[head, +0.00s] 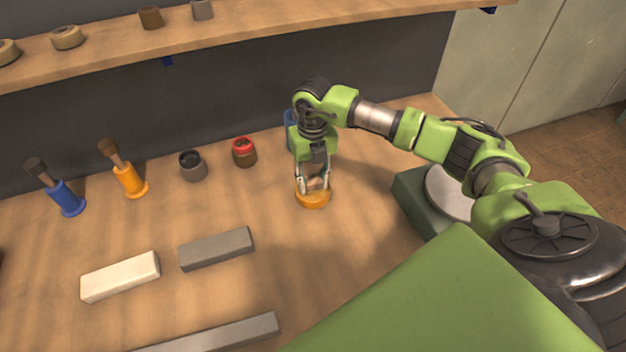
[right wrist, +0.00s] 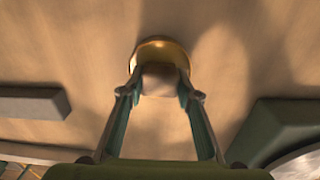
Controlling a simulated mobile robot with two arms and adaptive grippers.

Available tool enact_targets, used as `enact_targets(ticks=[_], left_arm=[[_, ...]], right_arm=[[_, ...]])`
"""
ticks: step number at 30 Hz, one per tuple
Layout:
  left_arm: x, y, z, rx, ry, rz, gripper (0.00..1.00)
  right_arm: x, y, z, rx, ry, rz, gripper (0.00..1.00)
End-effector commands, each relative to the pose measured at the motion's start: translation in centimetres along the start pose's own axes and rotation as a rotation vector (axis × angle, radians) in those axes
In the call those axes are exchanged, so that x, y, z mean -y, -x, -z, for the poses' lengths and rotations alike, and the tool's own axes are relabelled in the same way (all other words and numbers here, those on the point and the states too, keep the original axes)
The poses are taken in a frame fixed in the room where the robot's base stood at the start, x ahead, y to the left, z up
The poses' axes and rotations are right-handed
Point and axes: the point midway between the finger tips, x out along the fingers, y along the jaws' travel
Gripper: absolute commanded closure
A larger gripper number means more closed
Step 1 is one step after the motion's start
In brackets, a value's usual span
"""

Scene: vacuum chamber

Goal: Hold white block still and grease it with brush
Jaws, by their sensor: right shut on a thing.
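The white block (head: 120,279) lies on the wooden table at the front left, with no gripper on it. A brush with a dark top stands in a blue holder (head: 65,199); a brush with a brown top stands in an orange holder (head: 130,181). My right gripper (head: 314,184) points down, far right of the white block. It is shut on a tan thing (right wrist: 160,80) above a round orange base (head: 312,199). The fingers hide much of the tan thing, and I cannot tell what it is. My left gripper is not in view.
A grey block (head: 217,249) lies right of the white block, and a long grey bar (head: 215,336) lies in front. A dark jar (head: 192,166) and a red-rimmed jar (head: 244,152) stand behind. A blue thing (head: 290,130) is partly hidden behind my right arm. A shelf (head: 240,28) runs above.

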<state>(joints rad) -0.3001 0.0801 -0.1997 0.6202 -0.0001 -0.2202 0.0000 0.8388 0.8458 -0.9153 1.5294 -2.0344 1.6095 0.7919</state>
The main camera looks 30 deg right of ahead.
Motion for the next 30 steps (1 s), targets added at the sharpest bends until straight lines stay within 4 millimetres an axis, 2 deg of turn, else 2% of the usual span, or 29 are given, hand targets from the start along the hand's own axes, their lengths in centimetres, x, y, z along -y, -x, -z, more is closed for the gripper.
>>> enact_targets(ticks=[14,30], left_arm=[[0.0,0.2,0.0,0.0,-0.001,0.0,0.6],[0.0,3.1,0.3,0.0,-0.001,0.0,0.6]], right_arm=[[0.0,0.1,0.1,-0.003,0.001,0.001,0.86],[0.0,4.5,0.0,0.0,0.001,0.0,0.86]])
